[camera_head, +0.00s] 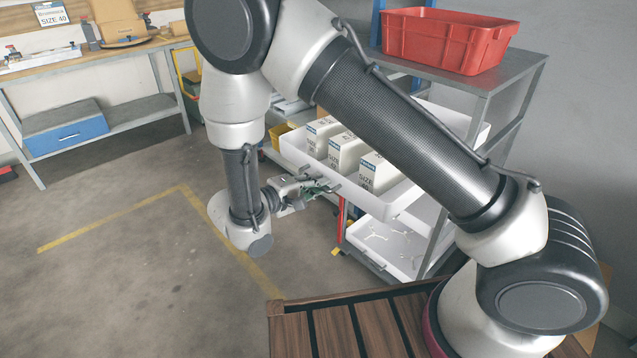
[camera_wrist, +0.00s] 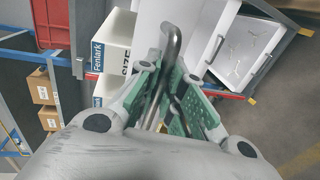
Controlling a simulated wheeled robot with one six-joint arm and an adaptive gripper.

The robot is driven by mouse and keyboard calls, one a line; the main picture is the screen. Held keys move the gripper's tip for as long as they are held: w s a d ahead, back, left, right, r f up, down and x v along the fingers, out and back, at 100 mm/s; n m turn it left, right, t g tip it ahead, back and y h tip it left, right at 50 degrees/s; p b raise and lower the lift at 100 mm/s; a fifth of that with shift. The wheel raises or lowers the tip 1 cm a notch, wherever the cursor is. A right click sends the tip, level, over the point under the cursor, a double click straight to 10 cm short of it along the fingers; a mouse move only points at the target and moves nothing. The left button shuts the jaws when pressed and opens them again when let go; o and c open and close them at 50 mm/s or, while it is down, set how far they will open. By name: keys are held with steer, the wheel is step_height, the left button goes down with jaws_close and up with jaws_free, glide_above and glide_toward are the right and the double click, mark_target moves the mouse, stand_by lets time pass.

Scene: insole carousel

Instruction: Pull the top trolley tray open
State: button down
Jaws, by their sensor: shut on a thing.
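The top trolley tray (camera_head: 400,204) is white and sits under the grey top shelf of the trolley. It holds a row of white boxes (camera_head: 343,153) marked SIZE 40, which also show in the wrist view (camera_wrist: 117,45). Its front appears to stick out past the lower tray. My gripper (camera_head: 318,188) is at the tray's front side. In the wrist view, the green-padded fingers of my gripper (camera_wrist: 178,98) close around the grey bar handle (camera_wrist: 172,45). My arm hides part of the tray and trolley in the head view.
A red bin (camera_head: 440,40) stands on the trolley's top shelf (camera_head: 480,80). A lower white tray (camera_head: 375,240) holds thin white pieces. A workbench with a blue drawer (camera_head: 68,137) stands at the back left. The floor (camera_head: 130,270) left of the trolley is clear, with yellow lines.

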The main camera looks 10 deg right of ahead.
steer(key=c, duration=1.5)
jaws_free()
steer(key=v, duration=1.2)
steer(key=shift+f, duration=0.1)
